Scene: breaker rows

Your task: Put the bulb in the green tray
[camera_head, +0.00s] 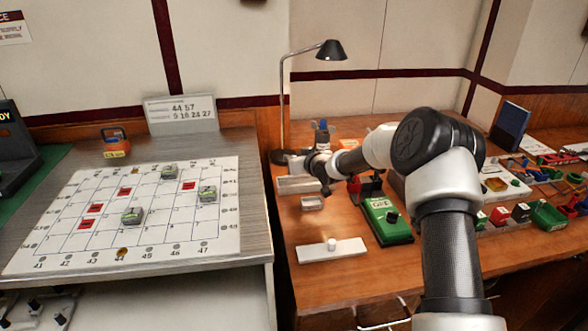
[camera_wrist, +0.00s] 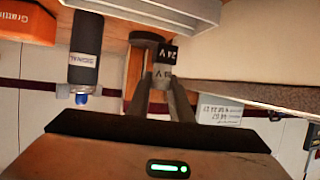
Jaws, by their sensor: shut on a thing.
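My gripper (camera_head: 326,186) is over the left part of the wooden bench in the head view. In the wrist view my gripper (camera_wrist: 162,68) is shut on a small grey and black piece marked 24 V, which looks like the bulb (camera_wrist: 163,57). The fingers hide part of it, and it cannot be made out in the head view.
A green box with a black knob (camera_head: 387,221) and a white plate with a peg (camera_head: 332,250) are near my gripper. A desk lamp (camera_head: 331,50) stands behind. A dark cylinder marked SIGNAL (camera_wrist: 84,52) is beside the fingers. A gridded board (camera_head: 150,240) lies left.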

